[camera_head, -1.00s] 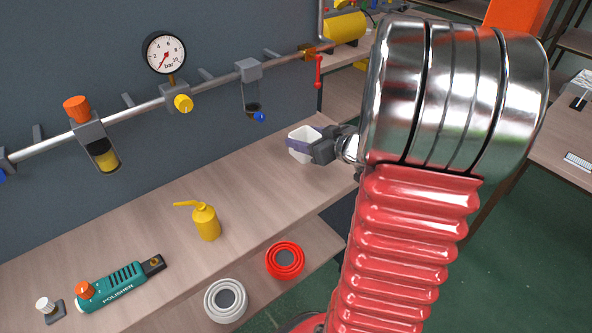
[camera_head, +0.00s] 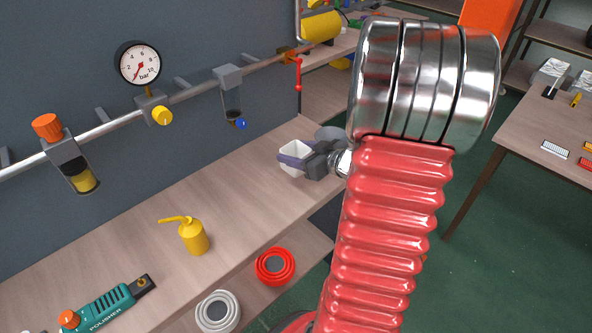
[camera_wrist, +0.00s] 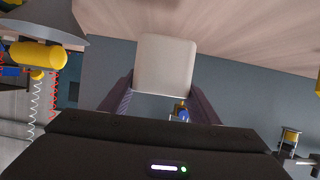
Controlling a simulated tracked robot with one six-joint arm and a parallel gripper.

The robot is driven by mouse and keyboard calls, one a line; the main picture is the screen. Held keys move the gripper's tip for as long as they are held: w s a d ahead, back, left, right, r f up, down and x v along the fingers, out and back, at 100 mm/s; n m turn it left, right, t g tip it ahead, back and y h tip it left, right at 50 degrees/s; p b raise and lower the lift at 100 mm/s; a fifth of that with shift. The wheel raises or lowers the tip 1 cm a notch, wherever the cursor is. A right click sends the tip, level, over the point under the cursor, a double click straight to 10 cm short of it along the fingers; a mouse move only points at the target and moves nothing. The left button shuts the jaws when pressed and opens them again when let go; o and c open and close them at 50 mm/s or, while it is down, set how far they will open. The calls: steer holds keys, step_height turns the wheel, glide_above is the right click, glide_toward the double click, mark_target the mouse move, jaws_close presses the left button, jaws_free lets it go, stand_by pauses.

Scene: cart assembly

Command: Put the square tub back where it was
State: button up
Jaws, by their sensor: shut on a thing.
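The square tub (camera_head: 298,150) is small and white, and in the head view it is at the tip of my gripper (camera_head: 294,161), over the far right end of the workbench. My gripper is shut on it, with a purple-grey finger across its side. In the wrist view the pale tub (camera_wrist: 165,64) sits between the two fingers (camera_wrist: 163,98). I cannot tell whether the tub touches the bench top or is held above it.
The bench (camera_head: 235,180) is clear between the can and the tub.

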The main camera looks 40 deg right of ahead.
steer(key=shift+f, duration=1)
steer(key=shift+f, duration=0.1)
steer(key=shift+f, duration=2)
steer(key=shift+f, duration=0.1)
steer(key=o, duration=1.6)
steer(key=shift+s+d+r, duration=0.1)
steer(key=shift+s+r, duration=0.25)
steer(key=shift+s, duration=0.1)
steer(key=v, duration=1.1)
